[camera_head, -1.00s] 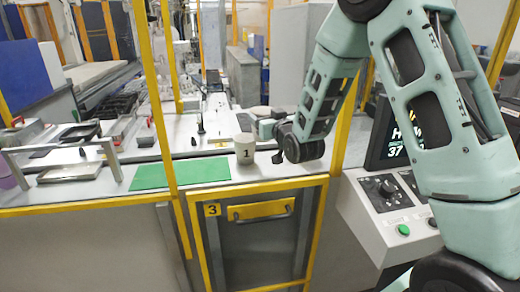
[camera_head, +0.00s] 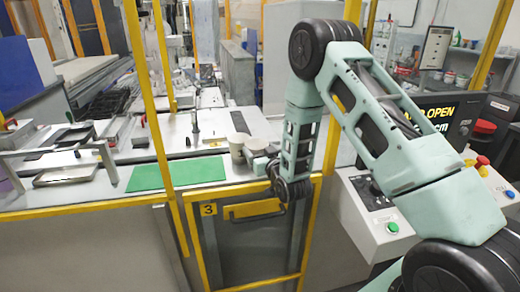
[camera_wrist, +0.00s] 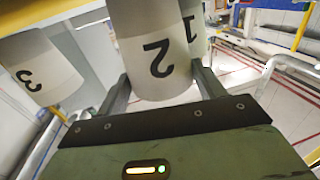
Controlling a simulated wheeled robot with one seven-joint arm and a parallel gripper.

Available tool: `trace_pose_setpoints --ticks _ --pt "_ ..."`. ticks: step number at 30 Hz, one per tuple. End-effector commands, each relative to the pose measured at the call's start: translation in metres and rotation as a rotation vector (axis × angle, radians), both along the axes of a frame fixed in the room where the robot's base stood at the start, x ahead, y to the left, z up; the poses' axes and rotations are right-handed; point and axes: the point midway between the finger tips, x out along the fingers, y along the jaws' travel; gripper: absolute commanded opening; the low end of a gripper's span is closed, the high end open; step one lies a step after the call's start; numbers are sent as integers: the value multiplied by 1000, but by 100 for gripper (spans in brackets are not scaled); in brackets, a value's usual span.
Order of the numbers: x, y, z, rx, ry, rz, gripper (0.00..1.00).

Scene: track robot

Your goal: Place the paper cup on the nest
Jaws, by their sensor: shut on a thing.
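A white paper cup marked 2 (camera_wrist: 155,55) sits between the two fingers of my gripper (camera_wrist: 155,90) in the wrist view, and the gripper is shut on it. A cup marked 1 (camera_wrist: 196,32) shows partly behind it, mostly hidden. A cup marked 3 (camera_wrist: 40,72) stands apart to the left. In the head view, pale cups (camera_head: 237,147) stand near the front edge of the bench, right of the green mat, beside my gripper (camera_head: 258,161). Which cup is which is too small to tell there. I cannot tell which thing is the nest.
The green mat (camera_head: 176,174) lies bare on the bench. A metal frame (camera_head: 75,150) and a flat tray (camera_head: 68,176) stand to its left. Yellow posts (camera_head: 160,95) rise along the bench front. A control panel (camera_head: 385,215) stands at the right.

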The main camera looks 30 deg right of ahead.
Motion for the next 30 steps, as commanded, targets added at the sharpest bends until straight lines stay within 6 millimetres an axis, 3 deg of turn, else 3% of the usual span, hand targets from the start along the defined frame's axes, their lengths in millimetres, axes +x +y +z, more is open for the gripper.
trace_pose_setpoints --ticks 10,11,13,25,30 --pt "0 0 -4 0 0 0 48" --pt "0 0 -3 0 0 0 74" --pt "0 0 -3 0 0 0 90" --pt "-1 0 3 0 1 0 90" --pt "-30 3 -4 0 3 0 90"
